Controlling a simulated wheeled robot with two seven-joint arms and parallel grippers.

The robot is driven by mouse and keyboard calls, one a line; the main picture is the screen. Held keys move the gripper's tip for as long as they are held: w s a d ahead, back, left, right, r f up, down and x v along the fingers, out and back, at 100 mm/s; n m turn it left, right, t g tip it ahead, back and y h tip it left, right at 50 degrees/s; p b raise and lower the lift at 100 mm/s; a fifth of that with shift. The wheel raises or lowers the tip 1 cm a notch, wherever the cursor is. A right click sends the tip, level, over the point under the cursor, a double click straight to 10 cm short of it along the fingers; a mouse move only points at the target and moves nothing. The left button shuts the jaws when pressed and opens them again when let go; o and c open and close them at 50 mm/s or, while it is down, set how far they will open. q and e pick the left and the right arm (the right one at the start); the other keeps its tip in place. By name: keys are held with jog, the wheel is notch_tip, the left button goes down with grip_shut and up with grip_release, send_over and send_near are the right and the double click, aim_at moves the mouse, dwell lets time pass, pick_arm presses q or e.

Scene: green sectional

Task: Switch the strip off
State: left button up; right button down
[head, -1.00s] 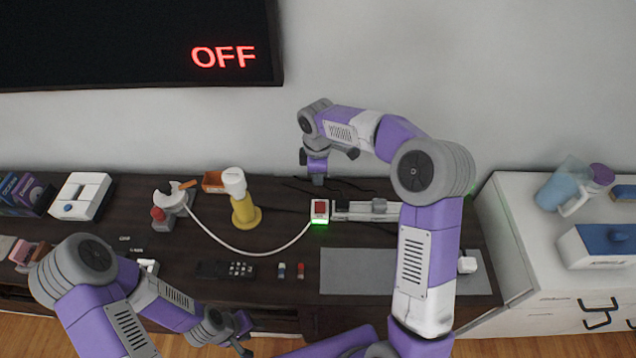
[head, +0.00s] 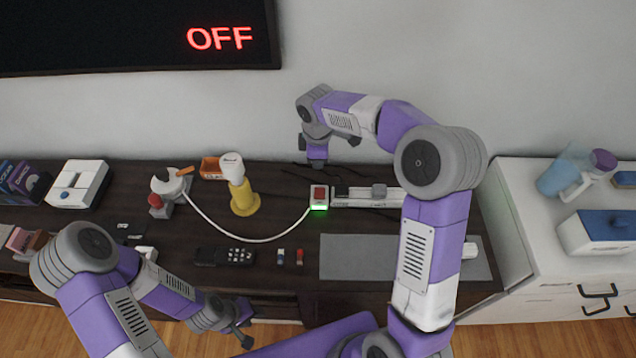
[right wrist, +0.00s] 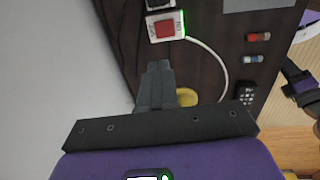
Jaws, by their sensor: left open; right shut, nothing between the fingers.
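The power strip (head: 366,196) lies on the dark cabinet top, with its red switch (head: 319,192) at the left end. A green light glows at the switch's front edge. In the right wrist view the red switch (right wrist: 165,29) sits in a white housing with lettering, ahead of the fingers. My right gripper (head: 317,163) is shut and empty, just above and behind the switch, apart from it; its closed fingers also show in the right wrist view (right wrist: 156,75). My left gripper (head: 246,337) is open and empty, low in front of the cabinet.
A white cord (head: 245,238) runs left from the switch. A yellow lamp-like object (head: 243,194), a dark remote (head: 225,257) and two small coloured pieces (head: 290,256) are nearby. A grey mat (head: 345,257) lies in front of the strip. The screen (head: 130,35) reads OFF.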

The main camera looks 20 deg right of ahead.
aim_at(318, 190)
jog(key=f+b, duration=0.1)
jog(key=f, duration=0.3)
jog(key=w+f+b, duration=0.1)
jog(key=f, duration=0.4)
jog(key=f+b, duration=0.2)
jog(key=f, duration=0.2)
jog(key=shift+w+d+f, duration=0.25)
jog(key=shift+d+f, duration=0.05)
jog(key=shift+f, duration=0.15)
jog(key=shift+w+f, duration=0.1)
jog(key=shift+f, duration=0.1)
